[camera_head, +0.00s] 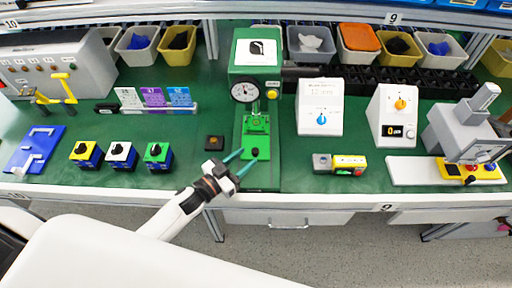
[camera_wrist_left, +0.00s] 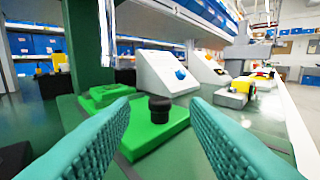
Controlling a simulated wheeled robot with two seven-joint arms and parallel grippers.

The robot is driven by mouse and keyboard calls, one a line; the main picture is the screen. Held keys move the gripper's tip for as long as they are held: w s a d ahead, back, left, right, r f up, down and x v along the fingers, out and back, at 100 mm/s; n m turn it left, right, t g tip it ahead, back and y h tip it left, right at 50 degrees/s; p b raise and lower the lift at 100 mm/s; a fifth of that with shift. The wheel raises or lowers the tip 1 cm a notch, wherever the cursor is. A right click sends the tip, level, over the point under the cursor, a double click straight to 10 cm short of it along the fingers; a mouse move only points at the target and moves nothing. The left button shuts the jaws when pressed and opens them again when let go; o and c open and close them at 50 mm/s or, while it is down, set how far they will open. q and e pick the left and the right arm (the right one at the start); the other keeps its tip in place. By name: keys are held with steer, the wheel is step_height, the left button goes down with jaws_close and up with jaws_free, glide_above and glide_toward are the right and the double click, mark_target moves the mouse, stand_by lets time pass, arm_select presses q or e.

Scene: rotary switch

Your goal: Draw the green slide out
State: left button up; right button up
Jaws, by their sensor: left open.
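The green slide (camera_head: 256,146) is a flat bright green plate with a small black knob (camera_head: 255,153) near its front end. It lies at the foot of the green press (camera_head: 254,62) with a round dial gauge. In the left wrist view the slide (camera_wrist_left: 147,137) shows ahead, with the black knob (camera_wrist_left: 160,109) standing upright between the fingertips in the picture. My left gripper (camera_head: 240,162) is open and empty, just in front and to the left of the knob. Its teal fingers (camera_wrist_left: 160,125) do not touch the knob. My right gripper is not in view.
A small black block (camera_head: 214,143) sits left of the slide. Several switch cubes, such as the green-topped one (camera_head: 157,155), stand further left. A yellow and grey button box (camera_head: 340,164) stands to the right. The green bench top (camera_head: 290,178) is clear right beside the slide.

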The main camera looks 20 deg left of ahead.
mark_target(252, 153)
arm_select(q)
steer(key=x, duration=0.4)
steer(key=shift+w+d, duration=0.2)
steer(key=shift+w, duration=0.15)
steer(key=shift+w+d, duration=0.1)
steer(key=shift+w, duration=0.1)
jaws_close()
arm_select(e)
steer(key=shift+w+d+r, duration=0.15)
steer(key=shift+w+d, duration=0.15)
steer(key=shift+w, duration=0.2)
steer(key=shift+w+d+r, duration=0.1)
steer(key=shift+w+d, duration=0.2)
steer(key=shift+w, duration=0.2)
